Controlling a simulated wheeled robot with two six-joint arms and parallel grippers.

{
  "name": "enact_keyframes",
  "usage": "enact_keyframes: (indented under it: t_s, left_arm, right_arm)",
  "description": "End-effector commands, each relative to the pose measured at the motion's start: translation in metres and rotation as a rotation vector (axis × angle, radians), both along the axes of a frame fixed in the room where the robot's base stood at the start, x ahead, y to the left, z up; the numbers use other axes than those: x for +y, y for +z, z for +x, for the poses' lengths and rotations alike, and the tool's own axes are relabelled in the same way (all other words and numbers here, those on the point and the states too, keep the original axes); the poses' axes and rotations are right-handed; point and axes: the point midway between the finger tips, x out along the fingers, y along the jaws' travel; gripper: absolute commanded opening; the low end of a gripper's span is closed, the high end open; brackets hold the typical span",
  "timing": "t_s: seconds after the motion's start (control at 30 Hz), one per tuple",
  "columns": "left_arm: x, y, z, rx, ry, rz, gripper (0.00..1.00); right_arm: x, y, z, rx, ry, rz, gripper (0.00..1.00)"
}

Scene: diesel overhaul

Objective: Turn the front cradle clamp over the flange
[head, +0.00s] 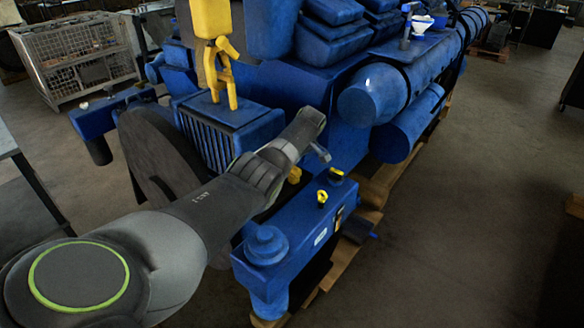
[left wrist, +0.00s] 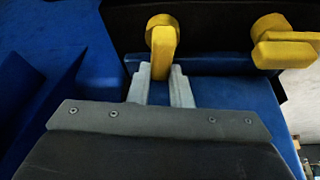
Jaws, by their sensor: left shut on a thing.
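My left arm reaches over the blue end beam in the head view, and its fingers (head: 320,152) point down beside a yellow clamp (head: 336,174). In the left wrist view, the left gripper (left wrist: 162,80) is shut on the upright bar of a yellow clamp (left wrist: 163,42), with one grey finger on each side. A second yellow clamp (left wrist: 285,45) stands to the right, clear of the fingers. In the head view another yellow clamp (head: 322,198) sits nearer on the beam. The flange cannot be told clearly. My right gripper is out of view.
A wooden pallet (head: 375,190) lies beneath. A wire crate (head: 75,55) stands at the back left.

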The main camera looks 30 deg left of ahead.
Motion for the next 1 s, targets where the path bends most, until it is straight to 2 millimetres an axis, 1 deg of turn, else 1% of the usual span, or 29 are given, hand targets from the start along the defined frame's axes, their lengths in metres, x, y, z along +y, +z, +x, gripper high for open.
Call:
enact_keyframes:
  t_s: [0.03,0.3,0.87,0.9,1.0]
  left_arm:
    - [0.000,-0.003,0.000,-0.001,0.027,0.000,0.00]
    - [0.001,0.000,-0.001,-0.002,0.127,0.001,0.00]
    - [0.000,0.001,-0.001,-0.002,0.154,0.000,0.00]
    - [0.000,0.001,-0.001,-0.002,0.154,0.000,0.22]
    - [0.000,0.001,-0.002,-0.001,0.154,0.000,0.35]
  right_arm:
    - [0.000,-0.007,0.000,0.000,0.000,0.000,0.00]
    - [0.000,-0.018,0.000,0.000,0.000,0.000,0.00]
    - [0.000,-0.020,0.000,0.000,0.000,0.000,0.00]
    - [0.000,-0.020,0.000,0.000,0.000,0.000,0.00]
    - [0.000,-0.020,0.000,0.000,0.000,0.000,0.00]
